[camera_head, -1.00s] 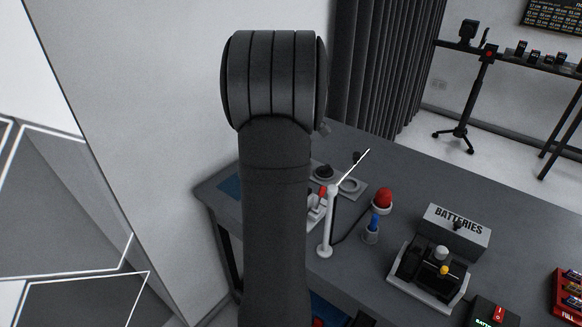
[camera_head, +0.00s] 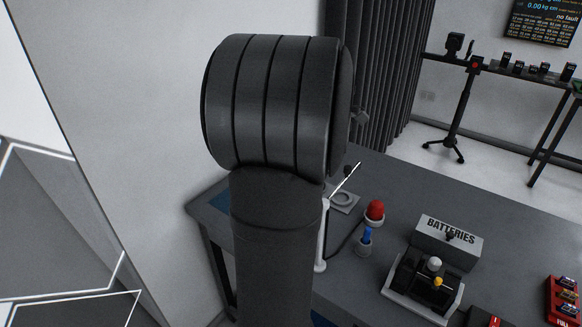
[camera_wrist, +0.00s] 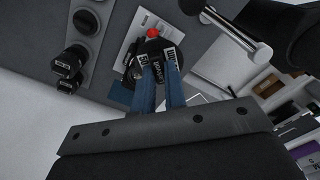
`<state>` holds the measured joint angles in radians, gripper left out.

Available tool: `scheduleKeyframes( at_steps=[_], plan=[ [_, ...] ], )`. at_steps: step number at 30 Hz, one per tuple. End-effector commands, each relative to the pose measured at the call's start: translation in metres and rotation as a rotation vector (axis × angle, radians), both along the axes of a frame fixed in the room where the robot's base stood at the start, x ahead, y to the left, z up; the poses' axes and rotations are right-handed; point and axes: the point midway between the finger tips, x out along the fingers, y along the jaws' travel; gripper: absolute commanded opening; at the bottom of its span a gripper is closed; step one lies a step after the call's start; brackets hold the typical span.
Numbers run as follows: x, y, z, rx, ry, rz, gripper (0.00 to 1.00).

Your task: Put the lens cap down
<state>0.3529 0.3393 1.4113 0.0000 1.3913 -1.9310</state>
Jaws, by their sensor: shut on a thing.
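My gripper (camera_wrist: 158,68) shows in the wrist view as two blue fingers pointing up the picture, close together. It is shut on a small dark thing with white lettering, which I take to be the lens cap (camera_wrist: 157,73). The cap is partly covered by the fingers. A larger dark round thing (camera_wrist: 154,46) shows just beyond the fingertips; I cannot tell whether it touches the cap. In the head view my arm hides the gripper and the cap.
In the wrist view a grey plate with round holders (camera_wrist: 87,22) and black cylinders (camera_wrist: 69,62) lie at the left. A white stand (camera_wrist: 236,32) is at the upper right. In the head view a red dome (camera_head: 375,211), a blue-topped piece (camera_head: 366,238) and a BATTERIES box (camera_head: 448,242) stand on the table.

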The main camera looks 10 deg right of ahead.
Motion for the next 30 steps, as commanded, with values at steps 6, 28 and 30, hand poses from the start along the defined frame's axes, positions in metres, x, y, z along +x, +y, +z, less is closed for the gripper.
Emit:
scheduleKeyframes(
  at_steps=[6,28,30],
  plan=[
    [0.04,0.028,-0.017,0.001,0.003,0.141,0.0],
    [0.178,0.229,-0.132,0.0,0.001,0.775,0.0],
    [0.178,0.231,-0.143,0.001,0.003,0.78,0.0]
  ],
)
